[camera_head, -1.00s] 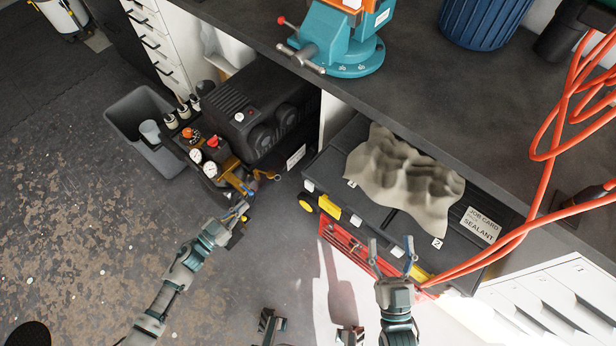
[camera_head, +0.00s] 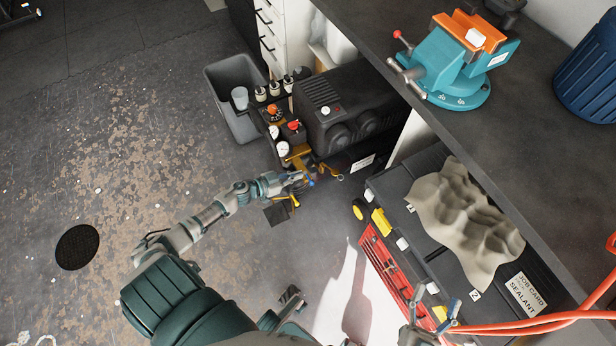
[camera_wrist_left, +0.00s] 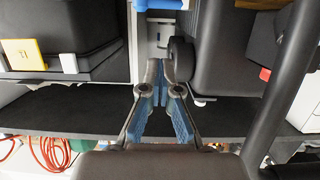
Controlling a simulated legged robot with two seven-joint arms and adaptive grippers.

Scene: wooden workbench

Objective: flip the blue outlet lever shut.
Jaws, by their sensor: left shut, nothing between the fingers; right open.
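The black compressor (camera_head: 345,105) stands under the bench, with a brass outlet fitting (camera_head: 298,155) at its near end. My left gripper (camera_head: 303,180) is shut and empty beside this fitting. Small blue parts show at its tips in the head view; I cannot tell lever from fingertips there. In the left wrist view, the shut fingers (camera_wrist_left: 164,85) point up the picture, and a blue bar (camera_wrist_left: 165,4) lies beyond their tips at the top edge, apart from them. I cannot tell whether it is the lever. My right gripper (camera_head: 436,298) is open and empty near the red tray.
A black toolbox (camera_head: 405,180) with a draped cloth (camera_head: 460,215) is right of the compressor. A red tray (camera_head: 385,265) stands before it. An orange hose (camera_head: 560,318) crosses the lower right. A grey bin (camera_head: 235,85) stands left.

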